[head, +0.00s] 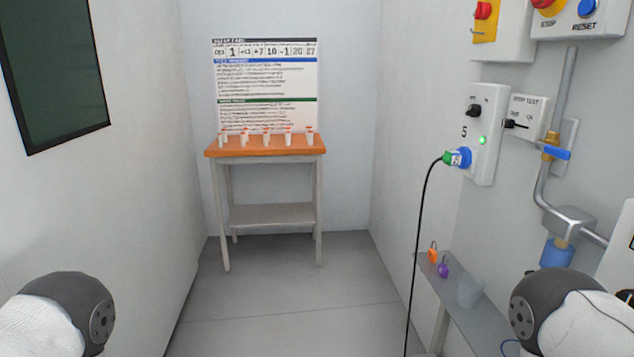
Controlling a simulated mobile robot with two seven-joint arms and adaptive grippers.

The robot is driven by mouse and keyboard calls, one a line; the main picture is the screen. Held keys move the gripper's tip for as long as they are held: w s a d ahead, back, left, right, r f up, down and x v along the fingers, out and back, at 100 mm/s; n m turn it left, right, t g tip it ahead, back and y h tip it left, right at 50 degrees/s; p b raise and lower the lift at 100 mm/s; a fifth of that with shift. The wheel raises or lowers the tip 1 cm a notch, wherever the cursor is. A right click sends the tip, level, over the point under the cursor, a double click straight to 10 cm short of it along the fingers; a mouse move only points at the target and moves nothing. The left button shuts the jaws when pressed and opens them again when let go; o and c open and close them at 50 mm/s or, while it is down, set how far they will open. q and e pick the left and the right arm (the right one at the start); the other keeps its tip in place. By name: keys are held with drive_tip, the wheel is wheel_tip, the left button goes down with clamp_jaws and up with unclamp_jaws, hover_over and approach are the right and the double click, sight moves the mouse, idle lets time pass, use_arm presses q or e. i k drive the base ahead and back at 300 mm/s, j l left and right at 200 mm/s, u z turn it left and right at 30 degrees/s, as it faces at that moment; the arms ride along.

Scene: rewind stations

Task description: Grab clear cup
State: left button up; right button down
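A clear, frosted-looking cup (469,291) stands on the narrow grey shelf (482,325) low along the right wall. Several small white cups with orange tops (266,138) stand on the orange-topped table (218,152) at the far end; they are too small to make out well. Only rounded dark and white links of my two arms show at the lower left and lower right corners. Neither gripper is in view. My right arm link is to the right of the clear cup in the picture.
An orange padlock (433,256) and a purple one (443,270) are by the shelf's far end. A black cable (413,262) hangs from a plug in the wall box (484,130). A pipe with a blue-handled valve (557,154) runs down the right wall. The middle floor is clear.

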sight(470, 288)
drive_tip(key=i+z, duration=0.1)
drive_tip(key=z, duration=0.3)
drive_tip(key=i+l+z, duration=0.1)
drive_tip(key=z, duration=0.35)
drive_tip(key=i+z, duration=0.1)
drive_tip(key=z, duration=0.3)
drive_tip(key=i+j+z, duration=0.1)
drive_tip(key=z, duration=0.35)
drive_tip(key=i+z, duration=0.1)
drive_tip(key=z, duration=0.3)
